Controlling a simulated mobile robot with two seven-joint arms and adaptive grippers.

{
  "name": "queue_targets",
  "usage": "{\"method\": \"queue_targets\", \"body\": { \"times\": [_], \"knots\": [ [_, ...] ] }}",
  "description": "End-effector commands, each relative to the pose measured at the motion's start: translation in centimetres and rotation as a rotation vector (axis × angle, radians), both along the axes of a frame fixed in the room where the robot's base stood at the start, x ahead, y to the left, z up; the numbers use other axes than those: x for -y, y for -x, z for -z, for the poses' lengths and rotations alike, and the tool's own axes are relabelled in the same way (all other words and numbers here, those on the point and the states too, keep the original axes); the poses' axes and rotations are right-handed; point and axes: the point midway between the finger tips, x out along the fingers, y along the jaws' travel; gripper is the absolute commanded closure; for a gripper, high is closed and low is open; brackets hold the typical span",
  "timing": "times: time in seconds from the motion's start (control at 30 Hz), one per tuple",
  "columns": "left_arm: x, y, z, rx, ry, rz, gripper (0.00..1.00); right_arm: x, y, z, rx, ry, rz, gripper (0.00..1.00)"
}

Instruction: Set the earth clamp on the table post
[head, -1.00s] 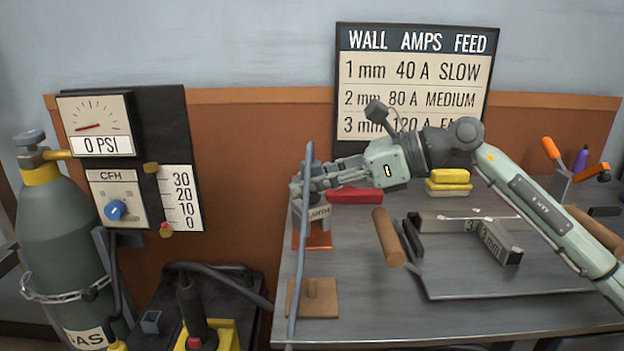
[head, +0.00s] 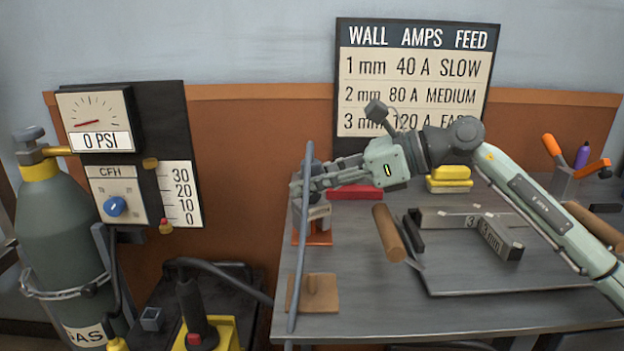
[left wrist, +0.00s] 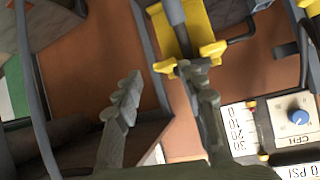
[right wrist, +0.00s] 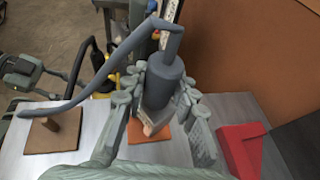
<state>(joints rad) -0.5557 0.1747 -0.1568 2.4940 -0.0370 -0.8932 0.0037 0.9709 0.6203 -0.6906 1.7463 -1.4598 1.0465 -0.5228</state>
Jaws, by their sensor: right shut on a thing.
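The earth clamp (right wrist: 163,88) is a dark grey cylinder with a thick grey cable (head: 300,250). My right gripper (right wrist: 165,120) is shut on it, with a finger on either side. In the head view this gripper (head: 300,188) hides most of the clamp. Directly below are a pale label (head: 318,212) and a copper-orange square plate (head: 318,238), where the table post appears to stand. The post is mostly hidden, and I cannot tell whether the clamp touches it. My left gripper (left wrist: 165,95) is open and empty, seen only in the left wrist view.
A wooden base with a peg (head: 313,300) stands at the table's front left. A red block (head: 355,193), yellow blocks (head: 450,180), a wooden cylinder (head: 389,233) and metal bars (head: 500,238) lie to the right. A gas cylinder (head: 60,240) and gauge panel (head: 140,150) are at left.

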Motion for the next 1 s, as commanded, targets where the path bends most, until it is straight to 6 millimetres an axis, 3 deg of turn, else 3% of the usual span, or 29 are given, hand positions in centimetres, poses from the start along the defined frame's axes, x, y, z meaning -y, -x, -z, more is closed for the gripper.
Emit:
{"method": "queue_targets", "body": {
  "times": [0.43, 0.47, 0.63, 1.0],
  "knots": [
    [-0.02, 0.01, 0.66, -0.001, 0.000, 0.000, 0.60, 0.01, -0.01, 0.64, 0.002, -0.002, 0.001, 1.00],
    [-0.02, 0.00, 0.57, -0.001, 0.000, 0.000, 0.60, 0.01, -0.01, 0.53, 0.002, -0.002, 0.001, 0.69],
    [-0.02, 0.00, 0.57, -0.001, 0.000, 0.000, 0.60, 0.00, -0.01, 0.56, 0.002, -0.001, 0.001, 0.48],
    [-0.02, 0.01, 0.58, -0.001, 0.000, 0.000, 0.60, 0.51, 0.08, 0.57, -0.001, 0.002, 0.001, 0.48]
  ]
}}
